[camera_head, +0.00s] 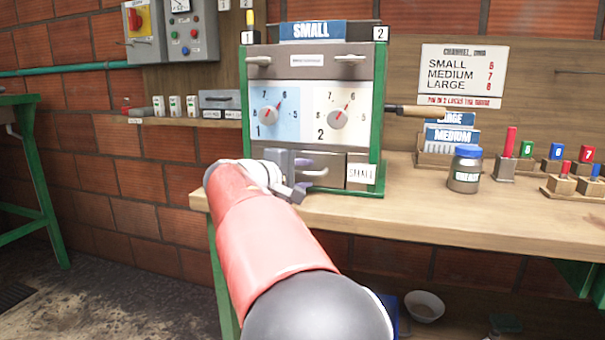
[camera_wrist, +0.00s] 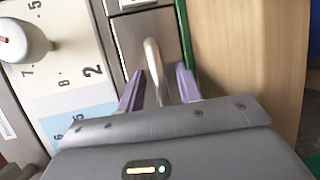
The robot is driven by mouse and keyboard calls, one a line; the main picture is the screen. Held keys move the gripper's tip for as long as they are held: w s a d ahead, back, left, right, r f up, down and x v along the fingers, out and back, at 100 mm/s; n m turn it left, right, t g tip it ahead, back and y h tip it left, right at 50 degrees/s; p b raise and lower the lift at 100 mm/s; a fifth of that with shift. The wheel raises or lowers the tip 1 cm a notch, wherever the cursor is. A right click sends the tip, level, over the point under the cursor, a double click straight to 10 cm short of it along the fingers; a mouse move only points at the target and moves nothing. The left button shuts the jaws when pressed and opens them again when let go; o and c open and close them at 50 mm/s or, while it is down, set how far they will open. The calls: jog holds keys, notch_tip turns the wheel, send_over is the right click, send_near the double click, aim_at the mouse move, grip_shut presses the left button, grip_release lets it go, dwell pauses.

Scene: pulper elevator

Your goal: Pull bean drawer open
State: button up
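The machine (camera_head: 310,62) with the green frame and two numbered dials stands on the bench. At its bottom is a grey metal drawer front (camera_head: 330,160) with a bar handle (camera_head: 316,173); it looks flush with the machine. My gripper (camera_head: 303,175) is at this handle, its body hiding the drawer's left part. In the wrist view, the purple fingers of my gripper (camera_wrist: 159,72) are apart, one on each side of the metal handle (camera_wrist: 152,58). Gaps show between handle and fingers, so it is not clamped.
A wooden-handled tool (camera_head: 418,111) sticks out on the right. A jar (camera_head: 465,170) and several coloured blocks stand farther right on the bench (camera_head: 420,208). The bench's front edge is below my gripper.

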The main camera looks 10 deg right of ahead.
grip_shut()
jog(key=shift+s+a+f, duration=0.1)
jog(key=shift+s+a, duration=0.1)
jog(key=s+a+b, duration=0.3)
jog(key=s+b, duration=0.1)
jog(key=s, duration=0.3)
jog(key=shift+s+a+b, duration=0.15)
jog(key=shift+a+b, duration=0.2)
jog(key=shift+a, duration=0.05)
